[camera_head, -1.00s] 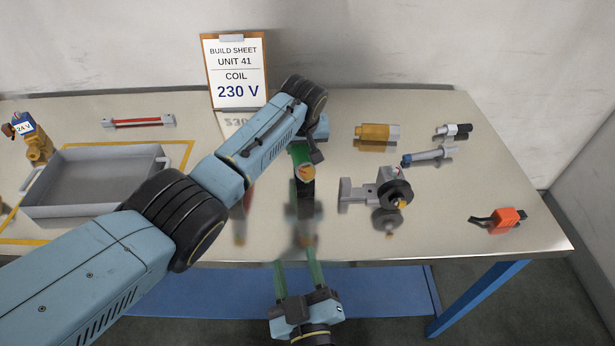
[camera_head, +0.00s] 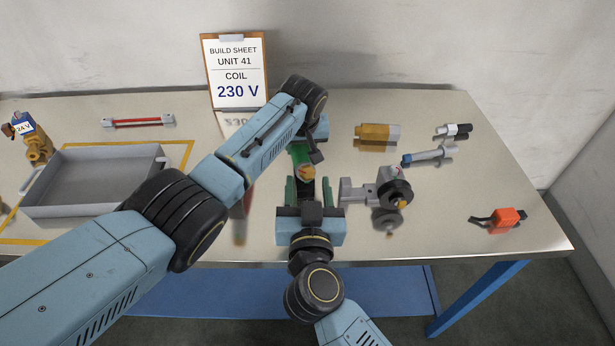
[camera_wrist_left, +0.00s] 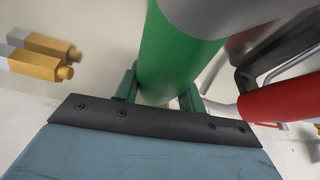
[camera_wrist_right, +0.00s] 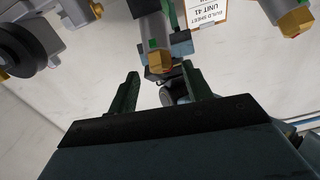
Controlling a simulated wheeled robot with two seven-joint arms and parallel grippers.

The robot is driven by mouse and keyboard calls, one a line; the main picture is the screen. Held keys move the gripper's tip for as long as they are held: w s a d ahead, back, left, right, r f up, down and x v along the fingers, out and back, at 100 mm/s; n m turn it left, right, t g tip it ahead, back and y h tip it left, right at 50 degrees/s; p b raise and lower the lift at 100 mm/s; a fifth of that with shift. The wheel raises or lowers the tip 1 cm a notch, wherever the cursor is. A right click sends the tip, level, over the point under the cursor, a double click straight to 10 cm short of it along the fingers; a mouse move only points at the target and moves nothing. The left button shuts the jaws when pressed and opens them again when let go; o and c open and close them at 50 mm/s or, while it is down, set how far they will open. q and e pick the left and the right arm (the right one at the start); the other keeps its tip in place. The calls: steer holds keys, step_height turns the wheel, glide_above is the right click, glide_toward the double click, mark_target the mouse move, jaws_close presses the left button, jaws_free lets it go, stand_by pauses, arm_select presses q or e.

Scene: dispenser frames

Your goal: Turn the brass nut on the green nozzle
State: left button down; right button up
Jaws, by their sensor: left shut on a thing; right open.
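The green nozzle (camera_head: 300,154) is held by my left gripper; in the left wrist view its green body (camera_wrist_left: 175,60) passes between the shut fingers (camera_wrist_left: 160,95). The brass nut (camera_head: 306,173) is at its near end, facing my right gripper (camera_head: 308,184).
A red part (camera_wrist_left: 285,100) stands beside the green one. A grey clamp with a black knob (camera_head: 392,190) is to the right. A brass fitting (camera_head: 372,133), an orange connector (camera_head: 498,220), a grey tray (camera_head: 100,208) and the build sheet (camera_head: 236,70) surround the work.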

mark_target(307, 173)
steer(key=shift+w, duration=1.4)
steer(key=shift+c, duration=0.4)
steer(key=c, duration=0.9)
steer(key=shift+a+m+g+h, duration=0.15)
steer(key=shift+m+g+h, duration=0.15)
steer(key=shift+m+h, duration=1.6)
steer(key=shift+m+y, duration=0.3)
steer(key=o, duration=1)
